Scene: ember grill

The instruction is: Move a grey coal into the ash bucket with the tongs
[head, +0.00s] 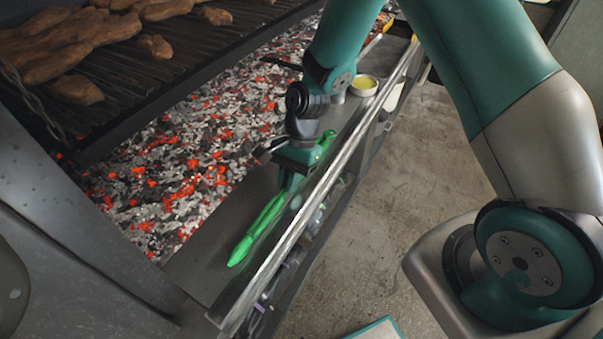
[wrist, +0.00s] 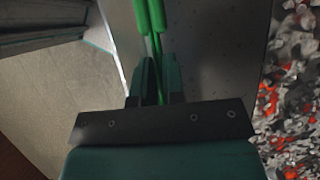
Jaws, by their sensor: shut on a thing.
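Bright green tongs (head: 262,224) lie along the dark ledge beside the ember bed, one end toward the front of the grill. They also show in the wrist view (wrist: 150,20), running up from between the jaws. My gripper (head: 292,178) is shut on the tongs, low over the ledge; in the wrist view its fingers (wrist: 155,85) close on the thin part of them. Grey and glowing orange coals (head: 190,165) fill the bed left of the ledge and show at the right of the wrist view (wrist: 290,90). I cannot make out an ash bucket.
A grill grate (head: 150,60) with browned food hangs over the embers at upper left. A metal rail (head: 290,240) runs along the ledge's outer edge. A small bowl of yellow stuff (head: 364,84) stands farther along the ledge. The concrete floor (head: 400,190) at right is mostly clear.

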